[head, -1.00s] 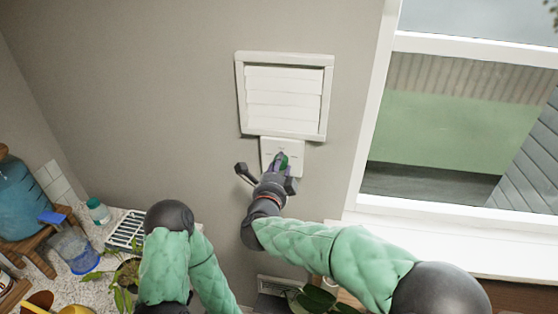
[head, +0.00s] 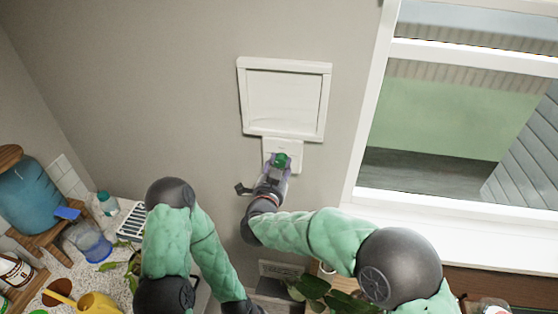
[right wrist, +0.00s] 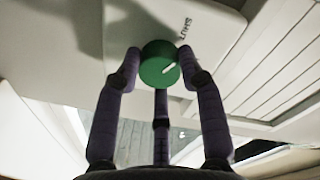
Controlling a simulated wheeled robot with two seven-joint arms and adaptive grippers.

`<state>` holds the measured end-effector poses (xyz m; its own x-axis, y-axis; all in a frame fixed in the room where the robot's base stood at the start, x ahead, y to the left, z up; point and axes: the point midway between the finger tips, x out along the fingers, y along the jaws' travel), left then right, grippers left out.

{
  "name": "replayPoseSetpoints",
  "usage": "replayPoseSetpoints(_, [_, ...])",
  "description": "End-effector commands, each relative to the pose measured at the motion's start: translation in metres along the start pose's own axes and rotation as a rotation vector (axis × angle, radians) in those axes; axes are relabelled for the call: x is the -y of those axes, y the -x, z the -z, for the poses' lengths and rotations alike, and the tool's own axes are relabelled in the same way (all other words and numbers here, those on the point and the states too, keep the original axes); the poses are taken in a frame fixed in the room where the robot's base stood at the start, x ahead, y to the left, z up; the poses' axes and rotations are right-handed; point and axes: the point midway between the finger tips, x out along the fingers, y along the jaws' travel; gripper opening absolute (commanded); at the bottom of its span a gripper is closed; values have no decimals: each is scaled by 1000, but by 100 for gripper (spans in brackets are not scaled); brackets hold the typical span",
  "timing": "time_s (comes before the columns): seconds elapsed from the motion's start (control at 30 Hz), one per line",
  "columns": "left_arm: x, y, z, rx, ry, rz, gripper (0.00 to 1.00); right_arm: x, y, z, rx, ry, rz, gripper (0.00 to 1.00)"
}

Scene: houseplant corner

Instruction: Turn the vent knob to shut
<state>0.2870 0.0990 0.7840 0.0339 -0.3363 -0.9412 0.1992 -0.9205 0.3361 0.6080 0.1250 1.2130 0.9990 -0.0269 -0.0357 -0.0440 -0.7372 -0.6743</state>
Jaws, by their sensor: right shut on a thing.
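The green vent knob (head: 281,159) sits on a white plate (head: 297,149) below the white square vent (head: 328,100) on the wall. My right gripper (head: 280,165) is shut on the knob. In the right wrist view its purple-grey fingers (right wrist: 160,68) close around the green knob (right wrist: 158,61) from the sides, with another finger below. The vent's slats look flat in the head view. My left arm hangs at lower left; its gripper is out of frame.
A window (head: 445,120) with a white sill (head: 430,232) is to the right. At lower left are a blue water jug (head: 30,200), a yellow watering can (head: 95,303) and a small bottle (head: 107,203). Leafy plants stand below. The wall around the vent is bare.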

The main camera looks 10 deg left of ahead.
Motion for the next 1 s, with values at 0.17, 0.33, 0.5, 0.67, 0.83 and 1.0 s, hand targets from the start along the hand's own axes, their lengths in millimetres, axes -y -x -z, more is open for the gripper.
replayPoseSetpoints(0.17, [-3,8,0,0,0,0,40,-1,0,0,-2,92,-3,7])
replayPoseSetpoints(0.33, [-4,11,0,0,0,0,40,-1,0,-1,-5,144,-3,7])
replayPoseSetpoints(0.5, [-4,12,0,0,0,0,40,-1,0,-1,-7,166,-3,7])
replayPoseSetpoints(0.67, [-4,12,0,0,0,0,40,-1,0,-1,-7,171,-3,7])
replayPoseSetpoints(0.83, [-4,12,0,0,0,0,40,-1,0,-1,-8,170,-3,7])
replayPoseSetpoints(1.0, [-4,12,0,0,0,0,40,-1,0,-1,-8,169,-2,63])
